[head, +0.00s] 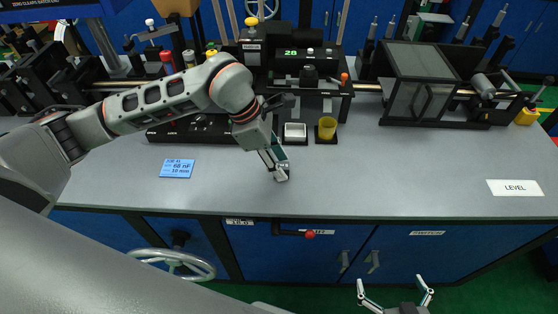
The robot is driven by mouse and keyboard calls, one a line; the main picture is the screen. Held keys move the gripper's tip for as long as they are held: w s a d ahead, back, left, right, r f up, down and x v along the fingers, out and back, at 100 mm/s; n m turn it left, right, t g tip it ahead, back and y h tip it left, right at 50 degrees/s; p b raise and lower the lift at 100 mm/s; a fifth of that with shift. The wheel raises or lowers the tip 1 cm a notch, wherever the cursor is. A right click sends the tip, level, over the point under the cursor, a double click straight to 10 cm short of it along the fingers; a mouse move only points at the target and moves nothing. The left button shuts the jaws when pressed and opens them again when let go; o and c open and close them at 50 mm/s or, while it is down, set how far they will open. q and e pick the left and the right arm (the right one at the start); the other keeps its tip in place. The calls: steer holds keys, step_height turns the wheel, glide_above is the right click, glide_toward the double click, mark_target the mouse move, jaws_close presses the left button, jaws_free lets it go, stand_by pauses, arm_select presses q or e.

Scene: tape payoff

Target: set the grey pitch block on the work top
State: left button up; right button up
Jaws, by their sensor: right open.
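The grey pitch block (282,174) appears as a small light grey piece at the fingertips of my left gripper (279,168). The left gripper points down over the middle of the grey work top (400,170), a little back from its front edge. Its fingers look closed on the block and hide part of it. I cannot tell whether the block touches the top. My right gripper (393,290) is open and empty, low in front of the bench, below the work top's edge.
A blue card (177,168) lies to the left and a LEVEL label (515,187) to the right. Machines line the back. The top right of centre is clear.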

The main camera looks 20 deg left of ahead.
arm_select(q)
steer(key=b+v, duration=0.1)
steer(key=v, duration=1.1)
steer(key=shift+r, duration=0.15)
